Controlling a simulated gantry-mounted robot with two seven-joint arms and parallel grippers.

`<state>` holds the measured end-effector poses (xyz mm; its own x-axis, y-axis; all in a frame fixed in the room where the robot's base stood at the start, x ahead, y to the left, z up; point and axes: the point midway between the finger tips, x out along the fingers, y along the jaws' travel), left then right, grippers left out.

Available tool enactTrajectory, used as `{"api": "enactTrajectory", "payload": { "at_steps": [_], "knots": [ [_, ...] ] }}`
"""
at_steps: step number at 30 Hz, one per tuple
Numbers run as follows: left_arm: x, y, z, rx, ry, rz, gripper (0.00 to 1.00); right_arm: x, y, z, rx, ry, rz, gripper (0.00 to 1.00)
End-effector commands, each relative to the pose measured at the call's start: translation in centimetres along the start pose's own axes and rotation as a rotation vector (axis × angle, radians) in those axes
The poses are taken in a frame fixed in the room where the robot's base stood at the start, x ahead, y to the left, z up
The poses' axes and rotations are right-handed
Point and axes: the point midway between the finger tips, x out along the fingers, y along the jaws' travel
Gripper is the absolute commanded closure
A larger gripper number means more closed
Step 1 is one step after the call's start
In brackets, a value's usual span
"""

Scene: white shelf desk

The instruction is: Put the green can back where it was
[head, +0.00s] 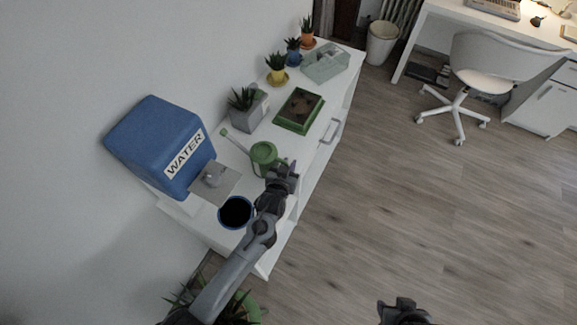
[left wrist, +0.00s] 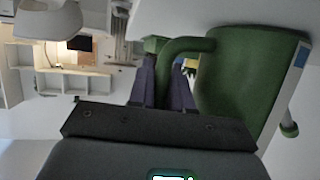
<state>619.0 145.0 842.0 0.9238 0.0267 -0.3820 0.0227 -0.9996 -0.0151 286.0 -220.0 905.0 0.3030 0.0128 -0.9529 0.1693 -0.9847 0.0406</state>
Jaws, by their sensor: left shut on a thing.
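The green can (head: 264,157) is a watering can with a long thin spout pointing to the upper left. It is over the middle of the white desk, beside the water container; I cannot tell whether its base touches the top. My left gripper (head: 292,169) is at its right side. In the left wrist view, the can's body (left wrist: 240,75) fills the right side, and my left gripper's dark fingers (left wrist: 165,88) are shut around its curved handle (left wrist: 180,47). My right gripper (head: 404,308) is at the bottom edge, over the floor, and its fingers are unclear.
A blue WATER container (head: 160,140) with a tap stands left of the can. A dark-mouthed blue pot (head: 236,212) is below it. A grey planter (head: 247,113), a green tray of soil (head: 299,110) and small potted plants stand farther back. Bare desk shows around the can.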

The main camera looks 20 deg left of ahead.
Motion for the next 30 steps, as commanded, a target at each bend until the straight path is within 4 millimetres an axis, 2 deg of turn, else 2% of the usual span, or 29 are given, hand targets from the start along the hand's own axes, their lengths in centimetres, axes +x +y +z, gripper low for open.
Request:
{"api": "enactTrajectory", "payload": {
  "at_steps": [7,8,12,13,24,30],
  "knots": [
    [0.1,0.0,0.1,0.000,0.003,0.000,1.00,0.0,-0.1,-0.1,0.004,0.003,-0.003,0.57],
    [0.1,0.0,0.3,0.000,0.001,0.000,0.80,0.0,-0.1,-0.1,0.005,0.003,-0.004,0.57],
    [0.1,0.0,0.2,0.000,0.001,0.000,0.58,0.0,-0.2,-0.1,0.008,0.004,-0.007,0.57],
    [0.1,0.0,0.2,0.000,0.001,0.000,0.56,0.0,-0.2,-0.1,0.009,0.004,-0.007,0.57],
    [-0.1,0.0,-0.2,-0.001,0.001,0.000,0.56,-0.3,-0.3,-0.2,0.010,0.005,-0.009,0.57],
    [-2.5,0.0,-0.1,-0.001,-0.001,0.000,0.56,-0.8,-0.2,-0.5,0.009,0.006,-0.007,0.57]
  ]
}}
